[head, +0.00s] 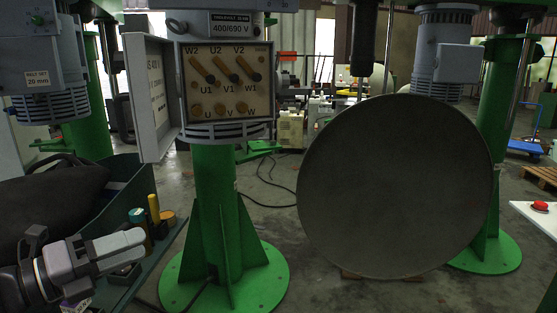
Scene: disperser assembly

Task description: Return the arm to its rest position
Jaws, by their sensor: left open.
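My left gripper (128,243), grey and black, is at the lower left, pointing right. It is open, with nothing visible held in it. It is over or beside a dark workbench tray (118,172) that holds a black bag-like object (62,205). My right gripper does not show.
A green pedestal (215,210) carries an open terminal box (226,80) with its grey door swung left. A large grey disc (395,190) stands right of centre. A yellow upright item (154,208) and a teal-topped container (138,217) are close to the gripper. Floor shows between pedestal and disc.

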